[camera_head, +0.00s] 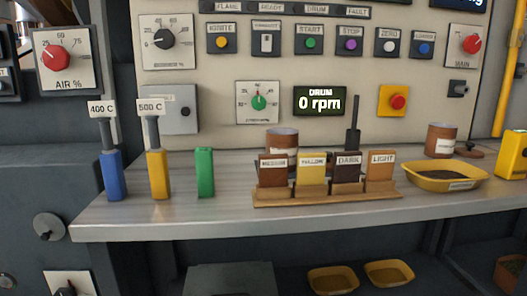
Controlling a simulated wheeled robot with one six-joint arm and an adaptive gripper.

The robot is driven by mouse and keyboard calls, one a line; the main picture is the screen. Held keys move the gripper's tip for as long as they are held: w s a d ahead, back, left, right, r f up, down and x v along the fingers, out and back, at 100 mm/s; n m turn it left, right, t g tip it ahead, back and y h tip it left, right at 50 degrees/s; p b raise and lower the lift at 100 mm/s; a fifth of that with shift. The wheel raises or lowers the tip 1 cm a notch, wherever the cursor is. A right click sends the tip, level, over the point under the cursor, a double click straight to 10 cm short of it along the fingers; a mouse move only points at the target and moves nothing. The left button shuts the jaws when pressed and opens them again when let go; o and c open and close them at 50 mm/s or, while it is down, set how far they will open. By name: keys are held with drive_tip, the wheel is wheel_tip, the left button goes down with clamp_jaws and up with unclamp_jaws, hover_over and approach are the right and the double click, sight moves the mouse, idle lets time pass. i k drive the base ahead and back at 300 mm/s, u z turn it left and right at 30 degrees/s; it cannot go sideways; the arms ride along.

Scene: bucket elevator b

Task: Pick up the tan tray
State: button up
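No tray is plainly tan, and I cannot tell which thing the task means. A tan wooden holder (325,197) lies on the grey counter, left of a yellow tray, and bears upright blocks labelled MEDIUM, YELLOW, DARK and LIGHT. The yellow tray (421,180) sits at the counter's right, with dark contents and a small label on its front. Two more yellow trays, a left one (331,290) and a right one (390,283), are below the counter. My gripper is not in view.
Blue (112,176), yellow (158,174) and green (205,172) upright pieces stand on the left of the counter (200,220). Brown canisters (282,147) (440,140) stand at the back, before the control panel (212,100). The counter's front strip is clear.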

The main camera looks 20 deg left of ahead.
sight(439, 176)
drive_tip(key=u, duration=0.3)
drive_tip(key=i, duration=0.4)
drive_tip(key=u, duration=2.85)
drive_tip(key=k, duration=1.5)
drive_tip(key=z, duration=2.15)
